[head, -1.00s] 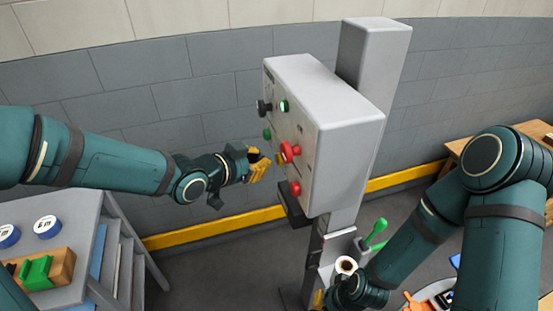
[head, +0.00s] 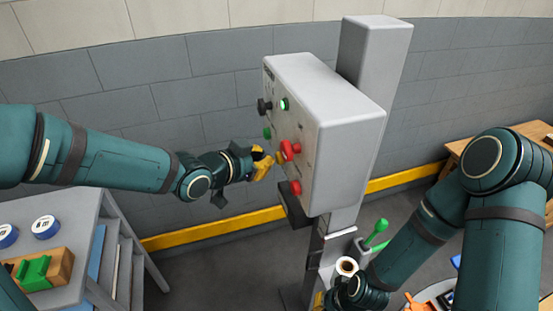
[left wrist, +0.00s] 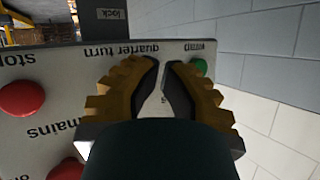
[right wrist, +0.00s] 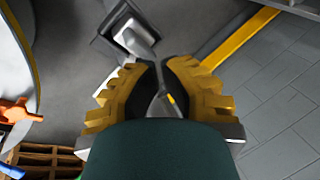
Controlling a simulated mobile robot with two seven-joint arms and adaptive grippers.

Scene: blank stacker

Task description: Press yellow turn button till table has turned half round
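The grey control box (head: 335,120) stands on a post. Its yellow turn button (head: 281,157) shows in the head view beside a red knob (head: 290,149). My left gripper (head: 268,165) is in front of it, fingertips very close; I cannot tell if they touch. In the left wrist view the left gripper (left wrist: 162,70) has its fingertips almost together, with nothing held. They cover the area below the upside-down "quarter turn" label, and the button is hidden there. My right gripper (right wrist: 161,70) is low, fingertips almost together and empty. The turning table is not clearly identifiable.
A green button (left wrist: 199,66) and a red stop button (left wrist: 22,98) flank the left fingers. A black knob (head: 264,107) and a lit green lamp (head: 284,104) sit higher on the box. A grey side table (head: 75,240) stands at left. A green-handled lever (head: 377,233) is near my right arm.

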